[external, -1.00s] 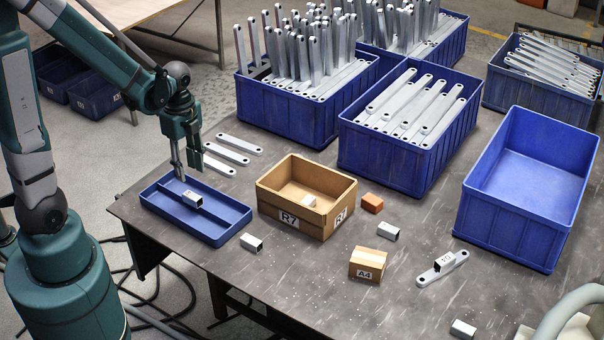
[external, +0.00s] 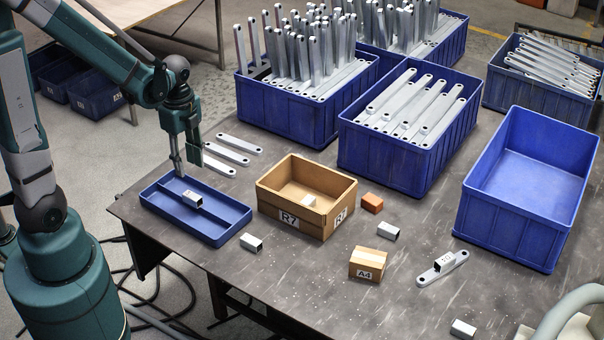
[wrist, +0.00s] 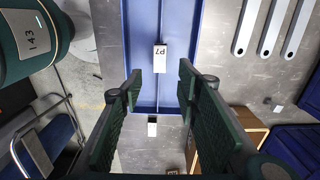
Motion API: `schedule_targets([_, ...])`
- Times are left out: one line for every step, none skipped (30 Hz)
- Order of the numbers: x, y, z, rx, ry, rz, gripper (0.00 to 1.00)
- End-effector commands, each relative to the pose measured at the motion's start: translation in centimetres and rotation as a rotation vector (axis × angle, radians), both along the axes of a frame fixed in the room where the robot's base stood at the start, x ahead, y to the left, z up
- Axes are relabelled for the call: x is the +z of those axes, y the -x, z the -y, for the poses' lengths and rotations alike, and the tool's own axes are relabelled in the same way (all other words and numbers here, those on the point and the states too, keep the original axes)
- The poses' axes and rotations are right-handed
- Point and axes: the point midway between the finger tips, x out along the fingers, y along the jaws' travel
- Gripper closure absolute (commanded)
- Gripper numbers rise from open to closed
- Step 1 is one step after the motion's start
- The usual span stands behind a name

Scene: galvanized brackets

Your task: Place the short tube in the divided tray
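The blue divided tray (external: 222,236) lies at the table's left corner; it also shows in the wrist view (wrist: 143,30). A short silver tube (external: 192,198) with a white label is at its middle divider. In the wrist view this tube (wrist: 160,60) reads "P7" and overlaps the divider line; I cannot tell whether it rests on the divider or beside it. My gripper (external: 186,169) is over the tray, pointing down, above and slightly left of the tube. In the wrist view my gripper (wrist: 159,72) is open, its fingers apart with nothing held between them.
More short tubes lie on the table, one just beyond the tray (external: 251,242). An open cardboard box (external: 290,222) stands right of the tray with a small pale piece inside. Flat bars (external: 232,150) lie behind. Large blue crates (external: 300,115) fill the back.

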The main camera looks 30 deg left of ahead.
Motion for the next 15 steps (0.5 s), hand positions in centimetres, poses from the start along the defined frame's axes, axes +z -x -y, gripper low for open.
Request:
schedule_targets([0.1,0.0,0.0,0.004,0.0,0.002,0.67])
schedule_targets([0.1,0.0,0.0,0.007,0.0,0.003,0.67])
schedule_targets([0.2,0.1,-0.1,0.014,0.001,0.006,0.67])
schedule_targets([0.4,0.1,-0.1,0.022,0.001,0.009,0.67])
schedule_targets([0.5,0.1,-0.1,0.032,0.002,0.012,0.67])
schedule_targets([0.7,0.1,-0.2,0.046,0.002,0.018,0.67])
schedule_targets([1.0,0.1,-0.2,0.059,0.003,0.023,0.67])
schedule_targets([1.2,0.1,-0.3,0.075,0.004,0.029,0.67])
schedule_targets([1.5,0.1,-0.3,0.097,0.006,0.039,0.67])
schedule_targets([1.8,0.1,-0.4,0.116,0.007,0.046,0.67])
schedule_targets([2.1,0.2,-0.5,0.137,0.009,0.053,0.67])
schedule_targets([2.6,0.2,-0.6,0.166,0.012,0.065,0.67])
schedule_targets([2.9,0.2,-0.7,0.19,0.014,0.075,0.67])
schedule_targets([3.3,0.3,-0.8,0.216,0.017,0.083,0.67])
schedule_targets([3.8,0.3,-0.9,0.25,0.021,0.097,0.67])
